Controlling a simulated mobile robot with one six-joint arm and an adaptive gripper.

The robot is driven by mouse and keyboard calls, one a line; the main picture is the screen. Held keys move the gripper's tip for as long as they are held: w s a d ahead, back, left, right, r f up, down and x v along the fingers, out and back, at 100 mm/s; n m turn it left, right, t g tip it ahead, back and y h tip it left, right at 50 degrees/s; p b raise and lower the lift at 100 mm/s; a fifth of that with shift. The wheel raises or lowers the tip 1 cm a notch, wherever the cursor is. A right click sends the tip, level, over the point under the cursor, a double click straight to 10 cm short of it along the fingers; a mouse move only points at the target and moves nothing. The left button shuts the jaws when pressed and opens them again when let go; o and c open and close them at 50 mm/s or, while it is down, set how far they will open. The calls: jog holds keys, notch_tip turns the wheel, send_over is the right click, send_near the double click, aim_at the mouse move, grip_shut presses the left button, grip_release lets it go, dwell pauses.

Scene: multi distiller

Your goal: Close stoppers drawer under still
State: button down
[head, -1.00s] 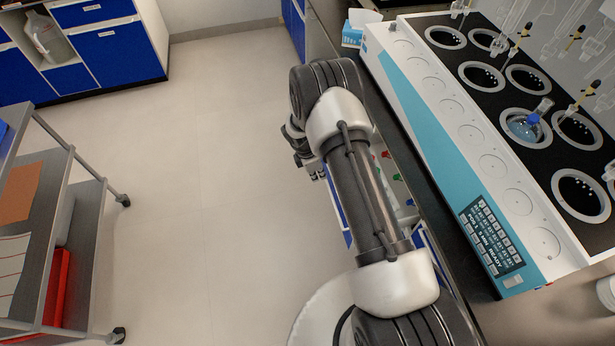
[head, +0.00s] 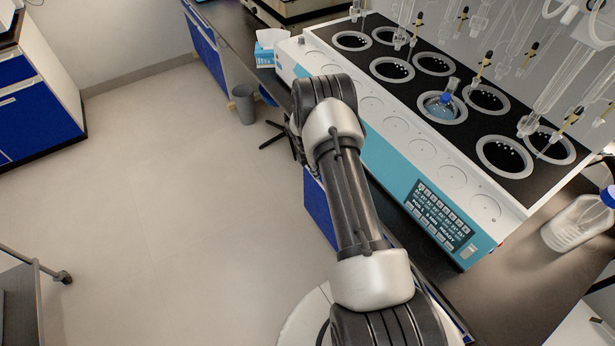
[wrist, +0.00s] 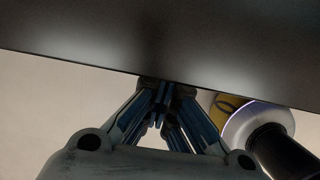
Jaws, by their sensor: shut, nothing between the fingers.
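The still (head: 385,165) is a long white and light-blue unit with a black top and round wells, on the dark counter in the head view. Below it, a blue panel (head: 318,212) shows just left of my arm. I cannot tell whether it is the stoppers drawer's front, or how far that drawer is open, because my arm covers the area. No stoppers show. My gripper (wrist: 160,98) is shut and empty in the wrist view, its fingertips close to a dark flat surface (wrist: 150,45). In the head view my arm hides the fingers.
A flask (head: 440,108) sits in one well and a blue-capped bottle (head: 577,222) stands right of the still. A grey bin (head: 243,104) and a dark stool base (head: 277,134) stand beyond my arm. A cart (head: 35,275) is at left. Floor between is clear.

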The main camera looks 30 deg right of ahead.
jog(key=shift+s+d+f, duration=0.2)
jog(key=shift+d, duration=0.15)
jog(key=a, duration=0.5)
jog(key=s+a+r+m+t+p, duration=0.1)
jog(key=s+a+r+m, duration=0.2)
jog(key=r, duration=1)
jog(key=s+a+r+m+p, duration=0.15)
jog(key=a+r, duration=0.25)
jog(key=r, duration=0.8)
jog(key=s+a+r+m+t+p, duration=0.1)
jog(key=s+a+r+m, duration=0.25)
jog(key=r, duration=0.95)
jog(key=s+a+r+m+t+y, duration=0.1)
jog(key=s+a+r+m, duration=0.25)
jog(key=s, duration=0.25)
jog(key=s+a+r+m+y, duration=0.1)
jog(key=s+a+r+m, duration=0.15)
jog(key=s+r, duration=0.25)
jog(key=s+a+m+t, duration=0.1)
jog(key=s+a+m, duration=0.3)
jog(key=s, duration=0.9)
jog(key=shift+a+t+y, duration=0.3)
jog(key=shift+a+y, duration=0.1)
jog(key=shift+a, duration=0.05)
